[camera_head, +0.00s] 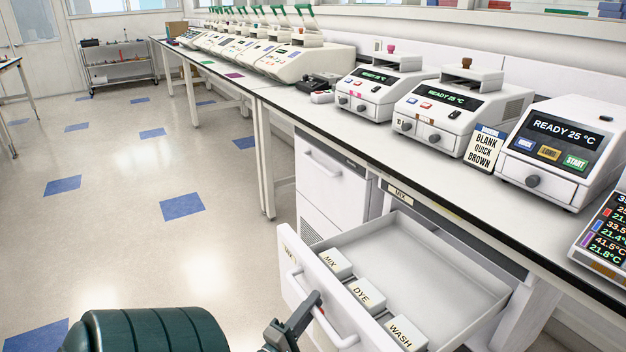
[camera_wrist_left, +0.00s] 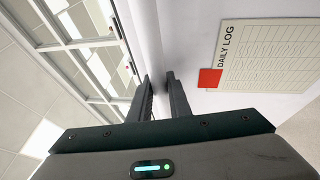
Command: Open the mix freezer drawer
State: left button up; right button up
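The mix freezer drawer (camera_head: 440,255) stands pulled out under the bench, with a MIX label on its white front and another MIX label (camera_head: 398,195) above its opening. White boxes marked MIX (camera_head: 334,263), DYE (camera_head: 365,294) and WASH (camera_head: 404,334) sit inside along the front. My left gripper (camera_head: 308,305) is at the drawer's curved handle (camera_head: 335,333), its finger overlapping the bar; contact is unclear. In the left wrist view the fingers (camera_wrist_left: 160,80) are apart, with no handle visible between them. My right gripper is not in view.
A closed white cabinet front (camera_head: 333,190) is left of the drawer. Thermal cyclers (camera_head: 380,85) and a sign (camera_head: 487,148) line the bench top. The floor left of the bench is clear. A daily log sheet (camera_wrist_left: 265,55) shows in the left wrist view.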

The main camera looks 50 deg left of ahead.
pick_arm(q)
jog(key=shift+o, duration=0.8)
